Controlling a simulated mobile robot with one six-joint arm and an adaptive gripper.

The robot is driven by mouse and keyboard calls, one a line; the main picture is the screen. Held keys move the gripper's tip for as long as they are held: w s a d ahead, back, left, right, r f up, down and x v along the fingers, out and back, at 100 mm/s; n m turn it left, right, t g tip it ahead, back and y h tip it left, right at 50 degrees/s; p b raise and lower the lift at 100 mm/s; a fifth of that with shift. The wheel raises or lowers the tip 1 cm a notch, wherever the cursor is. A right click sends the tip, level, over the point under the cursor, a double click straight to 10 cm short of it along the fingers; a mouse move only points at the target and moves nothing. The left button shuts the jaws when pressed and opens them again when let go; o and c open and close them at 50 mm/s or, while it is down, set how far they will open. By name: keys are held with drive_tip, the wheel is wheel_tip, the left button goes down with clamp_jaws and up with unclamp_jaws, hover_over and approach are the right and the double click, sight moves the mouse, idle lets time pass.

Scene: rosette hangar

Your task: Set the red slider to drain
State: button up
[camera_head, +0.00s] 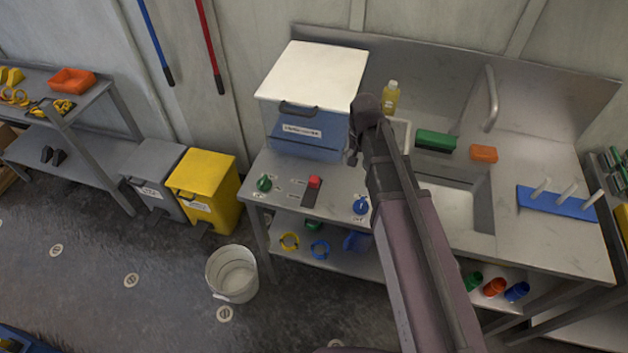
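The red slider (314,182) is a small red knob at the upper end of a dark slot plate (311,198) on the metal counter. Small white labels lie beside it, too small to read. A green knob (264,183) is to its left and a blue knob (361,205) to its right. My arm reaches up from the bottom of the view. My gripper (353,158) is at its far end, above the counter, right of the slider and apart from it. The arm hides most of the gripper, so its fingers are not clear.
A blue box with a white lid (312,78) stands behind the slider. A sink (460,205), yellow bottle (390,97), green brush (435,140) and orange block (484,153) are to the right. A white bucket (231,274) and yellow bin (204,188) stand on the floor left.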

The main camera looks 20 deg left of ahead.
hover_over(314, 179)
drive_tip(key=shift+f+b, duration=0.3)
idle(0.3)
wheel_tip(314, 179, down, 13)
drive_tip(key=b, duration=1.3)
drive_tip(key=shift+f, duration=0.15)
idle(0.3)
